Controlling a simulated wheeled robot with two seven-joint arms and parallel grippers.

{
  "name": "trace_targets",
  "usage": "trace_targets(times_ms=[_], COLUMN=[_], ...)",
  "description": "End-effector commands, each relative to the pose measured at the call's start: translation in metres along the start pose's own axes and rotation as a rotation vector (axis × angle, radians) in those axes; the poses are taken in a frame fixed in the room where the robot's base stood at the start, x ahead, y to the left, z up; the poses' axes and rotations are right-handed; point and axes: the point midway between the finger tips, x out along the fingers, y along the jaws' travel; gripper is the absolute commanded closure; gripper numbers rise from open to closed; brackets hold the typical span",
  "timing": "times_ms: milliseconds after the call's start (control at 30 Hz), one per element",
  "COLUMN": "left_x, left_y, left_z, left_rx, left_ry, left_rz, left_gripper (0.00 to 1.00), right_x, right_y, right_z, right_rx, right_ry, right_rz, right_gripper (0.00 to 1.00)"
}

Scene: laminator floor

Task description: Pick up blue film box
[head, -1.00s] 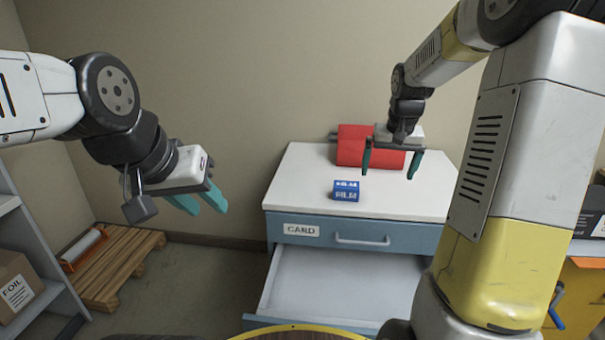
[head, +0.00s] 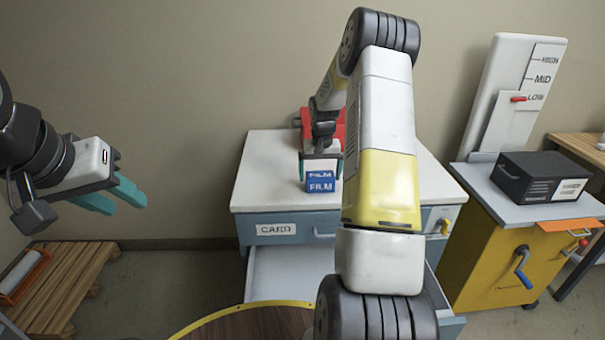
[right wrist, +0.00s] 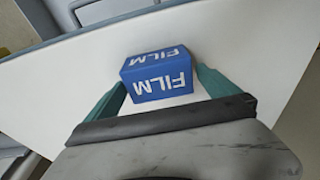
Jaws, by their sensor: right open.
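The blue film box (head: 321,187) stands on the white top of the drawer cabinet (head: 262,180), with white FILM lettering on its faces. My right gripper (head: 320,167) is open just behind and above the box in the head view. In the right wrist view the box (right wrist: 157,75) lies ahead of and between the two teal fingers (right wrist: 160,88), with the right finger close to its side; I cannot tell whether it touches. My left gripper (head: 127,208) is empty, its fingers apart, in the air left of the cabinet.
The drawer (head: 285,275) labelled CARD is pulled open. A yellow machine (head: 487,255) with a black box (head: 540,175) stands to the right. A wooden pallet (head: 60,290) lies left.

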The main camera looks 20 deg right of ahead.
Motion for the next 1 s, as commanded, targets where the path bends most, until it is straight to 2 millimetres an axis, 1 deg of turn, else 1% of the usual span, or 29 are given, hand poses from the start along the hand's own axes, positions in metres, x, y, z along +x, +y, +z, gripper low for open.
trace_targets(times_ms=[33,100,367,400,567,600,667,700,1000], left_x=[0.0,0.0,0.0,0.0,0.0,0.0,0.0,0.0,0.0], left_y=[0.0,0.0,0.0,0.0,0.0,-0.0001,0.0,0.0,0.0], left_z=[0.0,0.0,-0.0001,-0.0001,-0.0001,-0.0001,-0.0001,-0.0001,-0.0001], left_rx=[0.0,0.0,0.0,0.0,0.0,0.0,0.0,0.0,0.0], left_ry=[0.0,0.0,0.0,0.0,0.0,0.0,0.0,0.0,0.0], left_rz=[0.0,0.0,0.0,0.0,0.0,0.0,0.0,0.0,0.0], left_gripper=[0.64,0.64,0.64,0.64,0.64,0.64,0.64,0.64,0.64], right_x=[0.0065,0.0115,0.0131,0.013,0.013,0.0129,0.0129,0.0129,0.0106], right_y=[0.0006,0.0006,0.0006,0.0006,0.0006,0.0006,0.0006,0.0006,0.0005], right_z=[0.0006,0.0003,-0.0002,-0.0001,0.0,0.0,0.0,0.0,-0.0007], right_rx=[0.0,0.0,0.0,0.0,0.0,0.0,0.0,0.0,0.0], right_ry=[-0.002,0.0,0.002,0.002,0.001,0.001,0.001,0.001,0.003], right_rz=[0.001,0.001,0.001,0.001,0.001,0.001,0.001,0.001,0.001], right_gripper=[0.0,0.0,0.0,0.08,0.39,0.47,0.59,0.67,0.67])
